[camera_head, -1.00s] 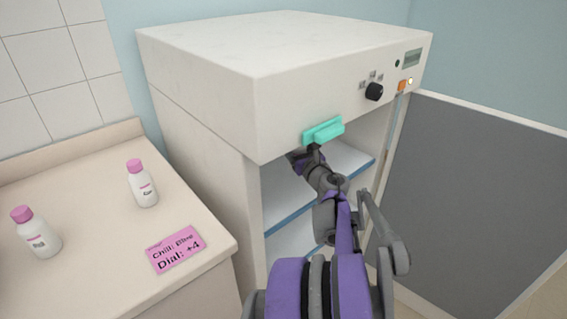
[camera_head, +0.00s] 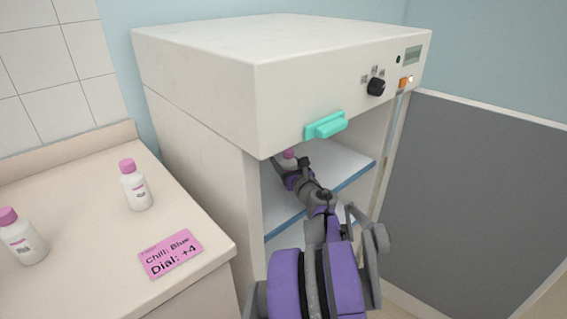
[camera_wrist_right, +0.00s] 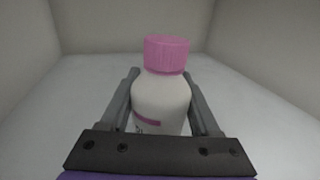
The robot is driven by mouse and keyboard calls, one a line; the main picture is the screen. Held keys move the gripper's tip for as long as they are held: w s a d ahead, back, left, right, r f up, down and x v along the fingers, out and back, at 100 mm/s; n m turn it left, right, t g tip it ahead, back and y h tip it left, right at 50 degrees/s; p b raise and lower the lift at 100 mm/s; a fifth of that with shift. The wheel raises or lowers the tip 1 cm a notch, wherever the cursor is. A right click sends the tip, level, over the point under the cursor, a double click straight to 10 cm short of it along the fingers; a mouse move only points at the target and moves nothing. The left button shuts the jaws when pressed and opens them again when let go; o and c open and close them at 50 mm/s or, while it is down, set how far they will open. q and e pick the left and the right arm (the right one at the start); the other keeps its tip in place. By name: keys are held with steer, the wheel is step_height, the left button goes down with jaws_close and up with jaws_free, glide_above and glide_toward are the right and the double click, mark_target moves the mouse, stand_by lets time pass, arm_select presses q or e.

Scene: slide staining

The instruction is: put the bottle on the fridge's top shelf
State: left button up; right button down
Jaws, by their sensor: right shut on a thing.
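The white fridge (camera_head: 200,75) stands open, its grey-lined door (camera_head: 475,190) swung out to the right. My right gripper (camera_head: 290,165) reaches inside over the top shelf (camera_head: 345,165). It is shut on a white bottle with a pink cap (camera_wrist_right: 165,90), which stands upright between the two fingers in the right wrist view. In the head view only the bottle's pink cap (camera_head: 288,154) shows clearly; the gripper hides the rest. Whether the bottle's base touches the shelf is hidden. My left gripper is not in view.
Two more pink-capped bottles stand on the counter at left, one nearer the fridge (camera_head: 136,188) and one at the edge (camera_head: 22,238). A pink card (camera_head: 170,254) reads "Chill: Blue Dial: +4". The fridge has a black dial (camera_head: 376,87) and a teal handle (camera_head: 325,125). A lower shelf (camera_head: 285,225) has blue edging.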

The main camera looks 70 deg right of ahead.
steer(key=shift+c, duration=0.6)
jaws_free()
steer(key=shift+f, duration=0.15)
steer(key=shift+r, duration=0.2)
steer(key=shift+s+a, duration=0.25)
steer(key=shift+s, duration=0.05)
steer(key=p+v, duration=0.2)
steer(key=v, duration=0.9)
steer(key=shift+a, duration=0.15)
